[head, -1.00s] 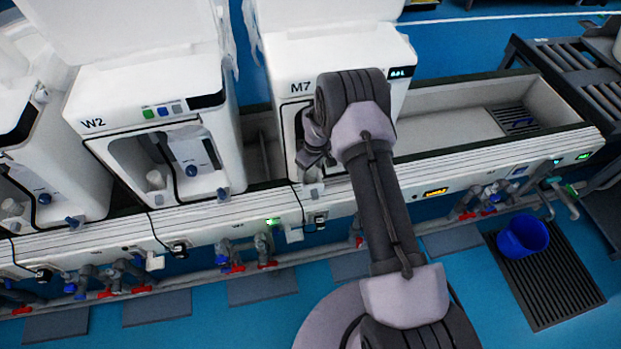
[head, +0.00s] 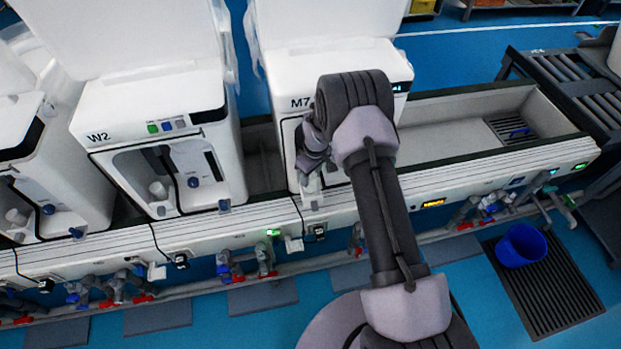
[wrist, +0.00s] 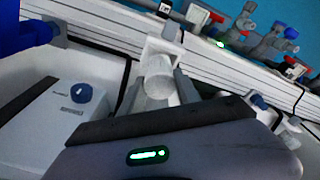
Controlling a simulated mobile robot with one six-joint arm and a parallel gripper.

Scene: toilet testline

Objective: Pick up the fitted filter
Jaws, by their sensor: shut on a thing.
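My gripper (wrist: 158,88) is shut on the fitted filter (wrist: 157,78), a white cylinder between its two grey fingers in the wrist view. The dark wrist housing with a green light hides the near part of the filter. In the head view my gripper (head: 311,183) is low at the front left of the white M7 machine (head: 288,135), just above the bench's front ledge. My arm hides much of the machine's front there. I cannot tell whether the filter is still seated or free.
The white W2 machine (head: 150,120) stands left of M7. An open trough (head: 430,140) runs to the right. Valves (head: 245,258) and pipes line the bench front. A blue bucket (head: 520,246) stands on a dark floor grate (head: 545,295).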

